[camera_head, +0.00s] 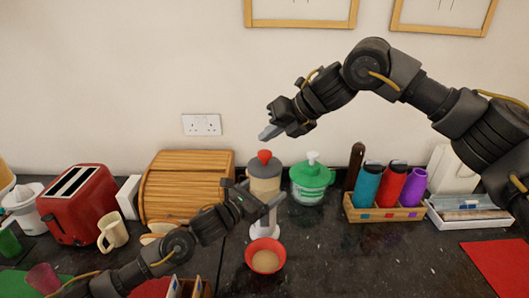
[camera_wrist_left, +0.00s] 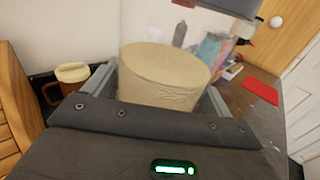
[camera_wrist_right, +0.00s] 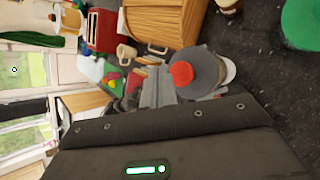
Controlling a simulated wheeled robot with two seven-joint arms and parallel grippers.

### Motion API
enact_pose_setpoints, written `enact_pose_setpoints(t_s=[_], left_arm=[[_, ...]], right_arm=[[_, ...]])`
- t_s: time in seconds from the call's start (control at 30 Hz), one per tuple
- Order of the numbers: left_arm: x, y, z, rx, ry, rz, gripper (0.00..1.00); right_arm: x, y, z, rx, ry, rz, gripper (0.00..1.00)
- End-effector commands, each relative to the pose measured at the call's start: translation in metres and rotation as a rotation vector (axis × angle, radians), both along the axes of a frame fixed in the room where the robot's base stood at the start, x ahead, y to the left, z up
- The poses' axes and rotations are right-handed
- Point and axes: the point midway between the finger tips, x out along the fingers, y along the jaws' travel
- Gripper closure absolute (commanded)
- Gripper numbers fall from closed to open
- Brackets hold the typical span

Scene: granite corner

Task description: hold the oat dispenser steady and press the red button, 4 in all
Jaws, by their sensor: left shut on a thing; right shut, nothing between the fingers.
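The oat dispenser (camera_head: 264,184) stands upright on the counter, with a grey lid and a red button (camera_head: 264,157) on top. My left gripper (camera_head: 264,203) is shut on its beige body, which fills the space between the fingers in the left wrist view (camera_wrist_left: 165,78). My right gripper (camera_head: 268,133) is shut and empty, held above the red button with a visible gap. In the right wrist view the red button (camera_wrist_right: 181,73) shows beside the closed fingertips (camera_wrist_right: 160,82). A red bowl (camera_head: 249,262) with beige contents sits in front of the dispenser's foot.
A wooden bread bin (camera_head: 185,188) stands left of the dispenser, with a red toaster (camera_head: 80,204) and a cream mug (camera_head: 112,232) further left. A green-and-white pump container (camera_head: 311,180) is close on the right, then a bottle rack (camera_head: 385,213).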

Motion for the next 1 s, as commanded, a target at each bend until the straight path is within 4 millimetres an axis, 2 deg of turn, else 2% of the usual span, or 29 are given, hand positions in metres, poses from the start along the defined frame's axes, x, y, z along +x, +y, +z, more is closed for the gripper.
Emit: enact_pose_setpoints(t_s=[0.27, 1.0], left_arm=[[0.0001, -0.0002, 0.0004, -0.001, -0.001, 0.0, 0.62], [-0.0001, -0.0001, 0.0004, -0.001, -0.001, 0.0, 0.62]], right_arm=[[-0.0003, 0.0005, -0.0132, 0.001, -0.001, 0.001, 1.0], [-0.0003, 0.0004, -0.0137, 0.001, 0.0, 0.001, 1.0]])
